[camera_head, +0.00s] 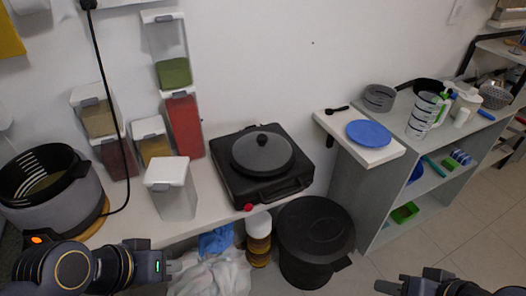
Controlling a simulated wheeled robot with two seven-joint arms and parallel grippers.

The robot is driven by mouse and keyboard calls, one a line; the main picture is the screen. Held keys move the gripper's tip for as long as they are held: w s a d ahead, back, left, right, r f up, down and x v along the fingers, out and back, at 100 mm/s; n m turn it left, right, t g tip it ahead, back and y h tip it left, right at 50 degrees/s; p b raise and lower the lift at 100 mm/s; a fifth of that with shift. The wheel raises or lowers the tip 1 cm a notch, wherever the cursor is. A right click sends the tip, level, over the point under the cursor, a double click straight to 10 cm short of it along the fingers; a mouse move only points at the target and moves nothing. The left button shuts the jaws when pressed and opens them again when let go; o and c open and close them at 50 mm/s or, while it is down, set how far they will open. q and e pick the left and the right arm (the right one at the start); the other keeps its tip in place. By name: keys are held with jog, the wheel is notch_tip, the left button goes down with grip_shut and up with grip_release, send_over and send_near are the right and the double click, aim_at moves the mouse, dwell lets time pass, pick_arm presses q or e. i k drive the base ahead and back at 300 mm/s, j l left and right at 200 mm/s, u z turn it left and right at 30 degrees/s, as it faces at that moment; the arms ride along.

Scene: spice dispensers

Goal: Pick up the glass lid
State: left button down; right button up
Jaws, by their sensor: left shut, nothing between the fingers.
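A round dark grey lid (262,152) with a black knob sits on the black portable cooker (242,186) at the middle of the counter. It looks see-through grey, and I cannot make out what is under it. My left gripper (172,267) is at the lower left, in front of the counter edge, well apart from the lid. It is shut and empty. My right gripper (384,286) is at the bottom right, over the floor and far from the lid. It is partly cut off by the frame, and its opening is unclear.
Spice dispensers (184,125) stand left of the cooker, with a grey pot (60,203) further left. A black cable hangs there. A black bin (315,235) stands below the cooker's right. A blue plate (368,133) lies on the right shelf. Floor at right is clear.

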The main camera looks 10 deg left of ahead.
aim_at(256, 153)
jog(key=u, duration=1.9)
jog(key=l+z, duration=0.1)
jog(key=z, duration=1.6)
jog(key=i+l+z, duration=0.1)
jog(key=i+l, duration=0.25)
jog(key=i+l+z, duration=0.1)
jog(key=i+l, duration=0.2)
jog(key=i, duration=0.15)
